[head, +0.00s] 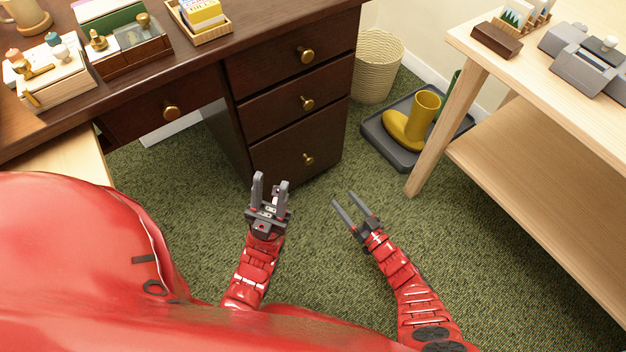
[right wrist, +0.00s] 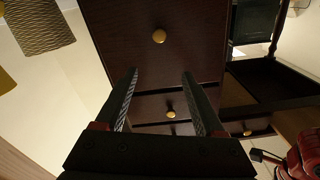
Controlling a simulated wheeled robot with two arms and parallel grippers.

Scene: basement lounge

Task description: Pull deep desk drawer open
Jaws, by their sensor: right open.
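The deep desk drawer (head: 297,158) is the bottom, tallest front in the dark wood desk's right-hand stack and sits flush with the desk. Its round brass knob (head: 308,160) is uncovered. In the right wrist view, which is upside down, the deep drawer (right wrist: 195,60) fills the top centre with its knob (right wrist: 159,36). My right gripper (head: 343,197) is open and empty, below and right of the knob in the head view; in its wrist view the fingers (right wrist: 160,74) point towards the drawer front, apart from the knob. My left gripper (head: 271,179) is open and empty, in front of the drawer's lower left.
Two shallower drawers (head: 290,60) above are closed. A wicker basket (head: 377,66) and a grey boot tray (head: 376,137) with yellow boots (head: 412,122) stand right of the desk. A pale wooden table (head: 455,105) stands at right. The green carpet before the drawer is clear.

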